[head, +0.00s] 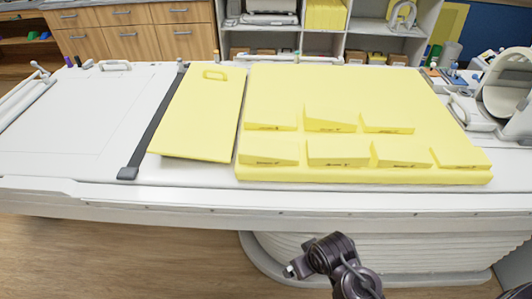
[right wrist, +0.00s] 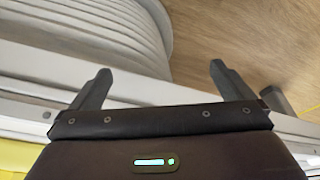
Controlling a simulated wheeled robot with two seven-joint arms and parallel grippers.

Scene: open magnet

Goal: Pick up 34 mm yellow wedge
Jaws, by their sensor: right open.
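Several yellow wedges stand in two rows on a thick yellow pad (head: 300,85) on the white table. The back row has a left wedge (head: 270,120), a middle wedge (head: 328,119) and a right wedge (head: 387,124). The front row includes wedges at far left (head: 268,153), centre left (head: 337,153), centre right (head: 400,154) and far right (head: 459,157). Their small labels are unreadable, so I cannot tell which is 34 mm. My right gripper (right wrist: 160,68) is open and empty in the right wrist view, away from the wedges. My left gripper is not in view.
A flat yellow board (head: 200,110) with a handle cutout lies left of the pad, beside a dark strap (head: 150,125). The white table (head: 80,125) is mostly bare at left. A shelf unit (head: 360,43) stands behind. Wooden floor is open in front.

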